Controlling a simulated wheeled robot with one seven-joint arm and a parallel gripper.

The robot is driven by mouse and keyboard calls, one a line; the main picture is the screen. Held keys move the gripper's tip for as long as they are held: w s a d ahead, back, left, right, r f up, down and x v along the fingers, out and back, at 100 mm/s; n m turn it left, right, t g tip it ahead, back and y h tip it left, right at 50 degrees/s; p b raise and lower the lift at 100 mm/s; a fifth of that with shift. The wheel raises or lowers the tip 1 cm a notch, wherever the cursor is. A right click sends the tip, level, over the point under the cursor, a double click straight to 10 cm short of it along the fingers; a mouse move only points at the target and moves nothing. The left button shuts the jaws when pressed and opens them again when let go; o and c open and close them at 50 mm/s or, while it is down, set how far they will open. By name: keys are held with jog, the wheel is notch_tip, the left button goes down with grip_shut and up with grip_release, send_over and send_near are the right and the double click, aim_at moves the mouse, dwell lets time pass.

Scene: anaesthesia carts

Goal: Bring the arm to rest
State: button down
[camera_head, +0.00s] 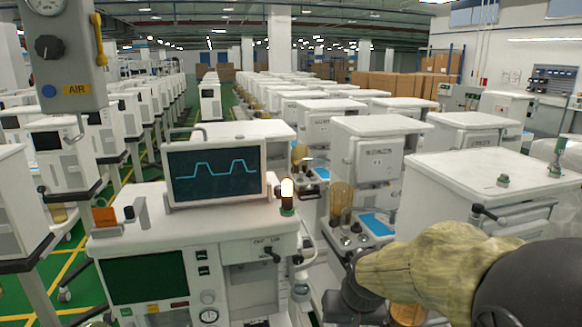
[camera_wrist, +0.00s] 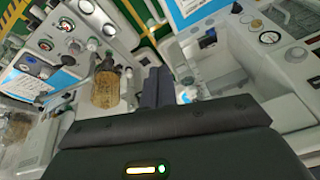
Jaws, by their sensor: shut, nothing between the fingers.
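My gripper (camera_head: 345,300) is low at the right of centre in the head view, at the end of my sleeved arm, which comes in from the lower right. It is beside the front cart (camera_head: 222,235) with the lit monitor (camera_head: 215,172). In the wrist view my gripper (camera_wrist: 157,85) has its two dark fingers together with nothing between them. An amber canister (camera_wrist: 106,88) on a cart is just left of the fingers there. I cannot tell how far the fingers are from it.
A white cart (camera_head: 480,178) stands close on the right, behind my arm. Another amber canister cart (camera_head: 375,225) stands behind the gripper. A grey post with a gauge and AIR label (camera_head: 70,60) is at the upper left. Rows of carts fill the hall; green floor (camera_head: 70,285) shows at the left.

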jog(key=s+d+f+g+h+b, duration=0.1)
jog(key=s+d+f+b, duration=0.2)
jog(key=s+f, duration=0.7)
jog(key=shift+d+f, duration=0.3)
jog(key=shift+d, duration=0.45)
jog(key=shift+s, duration=0.1)
